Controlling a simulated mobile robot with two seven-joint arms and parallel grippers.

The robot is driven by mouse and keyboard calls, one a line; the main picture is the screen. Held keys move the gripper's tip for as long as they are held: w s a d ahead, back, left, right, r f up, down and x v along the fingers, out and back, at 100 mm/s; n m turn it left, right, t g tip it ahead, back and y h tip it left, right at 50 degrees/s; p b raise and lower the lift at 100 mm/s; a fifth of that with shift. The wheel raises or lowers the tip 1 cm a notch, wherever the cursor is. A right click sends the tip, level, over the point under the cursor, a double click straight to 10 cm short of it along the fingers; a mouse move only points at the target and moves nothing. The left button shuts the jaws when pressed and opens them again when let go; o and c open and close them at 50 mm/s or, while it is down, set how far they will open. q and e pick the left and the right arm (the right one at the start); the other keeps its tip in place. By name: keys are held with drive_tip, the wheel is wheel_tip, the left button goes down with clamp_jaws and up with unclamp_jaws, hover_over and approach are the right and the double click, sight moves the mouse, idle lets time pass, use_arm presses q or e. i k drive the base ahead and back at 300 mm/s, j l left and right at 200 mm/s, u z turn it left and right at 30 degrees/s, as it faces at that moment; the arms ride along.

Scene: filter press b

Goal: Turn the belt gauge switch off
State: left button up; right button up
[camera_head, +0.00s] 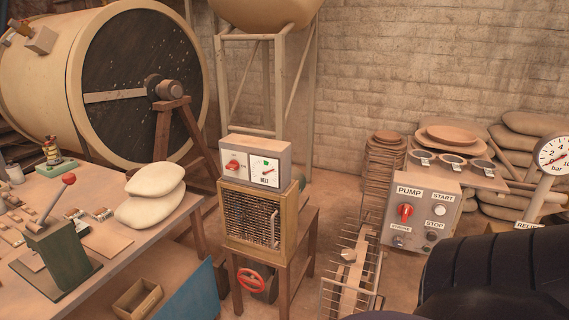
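A grey box (283,147) with a white front stands on a wooden cabinet in the middle. Its front has a red rotary switch (233,166) on the left and a round dial (265,171) with a red needle and a small green mark on the right. I take this to be the belt gauge, but I can read no name on it. The switch's markings are too small to read, so I cannot tell its setting. Neither of my grippers shows. A dark ribbed shape at the lower right looks like part of my arm.
The pump panel (421,211) with its own red knob (406,211) stands at the right, partly behind the dark shape. A pressure gauge (554,154) is at the far right. A workbench (150,240) with sacks and a lever press fills the left.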

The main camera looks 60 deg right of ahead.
sight(234, 165)
drive_tip(key=z, duration=1.55)
